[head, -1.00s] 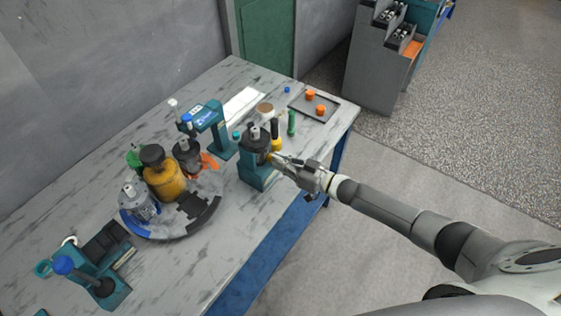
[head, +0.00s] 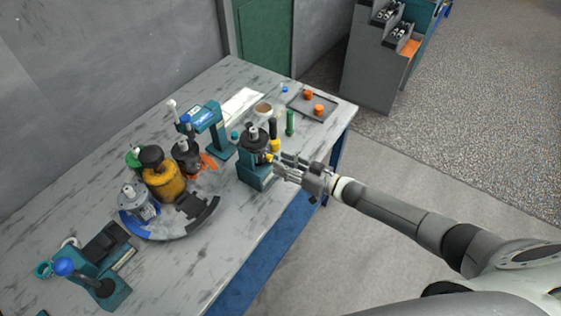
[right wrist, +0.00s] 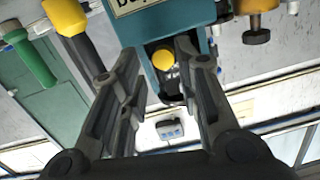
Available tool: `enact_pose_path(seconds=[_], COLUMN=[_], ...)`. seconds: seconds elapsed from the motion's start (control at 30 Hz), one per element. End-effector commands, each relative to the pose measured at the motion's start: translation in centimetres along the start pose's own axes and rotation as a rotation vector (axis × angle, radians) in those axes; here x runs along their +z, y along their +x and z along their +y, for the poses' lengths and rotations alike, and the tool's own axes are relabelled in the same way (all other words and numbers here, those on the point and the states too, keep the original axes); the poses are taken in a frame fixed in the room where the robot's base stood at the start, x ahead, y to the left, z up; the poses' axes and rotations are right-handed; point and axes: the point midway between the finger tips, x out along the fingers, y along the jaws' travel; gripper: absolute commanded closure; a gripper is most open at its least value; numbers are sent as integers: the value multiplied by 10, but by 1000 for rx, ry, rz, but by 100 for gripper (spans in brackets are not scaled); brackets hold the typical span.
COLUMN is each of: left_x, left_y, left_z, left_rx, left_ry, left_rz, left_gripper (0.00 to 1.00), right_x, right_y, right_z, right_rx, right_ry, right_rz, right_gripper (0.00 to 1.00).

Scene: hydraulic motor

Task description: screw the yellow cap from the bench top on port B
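The yellow cap (head: 265,158) is on the side of the dark motor (head: 254,137) that stands upright in a teal fixture (head: 254,178) near the bench's right edge. In the right wrist view the cap (right wrist: 163,59) shows as a round yellow face at a dark opening of the fixture. I cannot tell how far it is threaded on. My right gripper (head: 278,169) is open, its fingers spread to either side of the cap's line and apart from it. Nothing shows between the fingers. My left gripper is not in view.
A black-and-yellow tool (head: 274,128) and a green one (head: 290,123) stand behind the fixture. A tray (head: 327,101) with orange caps lies at the back right. A round carousel (head: 205,214) with motors and a yellow bottle stands left. Floor is free right of the bench.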

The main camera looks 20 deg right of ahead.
Motion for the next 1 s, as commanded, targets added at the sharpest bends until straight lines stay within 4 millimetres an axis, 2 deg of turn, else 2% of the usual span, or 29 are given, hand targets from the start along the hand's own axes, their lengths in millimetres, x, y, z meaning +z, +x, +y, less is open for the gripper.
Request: enact_pose_path(seconds=[0.2,0.47,0.67,1.0], left_x=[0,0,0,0], left_y=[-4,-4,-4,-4], left_z=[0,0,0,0], left_rx=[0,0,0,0], left_ry=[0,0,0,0], left_rz=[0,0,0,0], left_gripper=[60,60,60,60], right_x=[1,2,2,2], right_y=[-13,-14,-14,-14], right_z=[0,1,1,1], right_rx=[-1,-1,-1,-1], right_ry=[1,0,0,1], right_rz=[0,0,0,-1], right_gripper=[70,70,45,45])
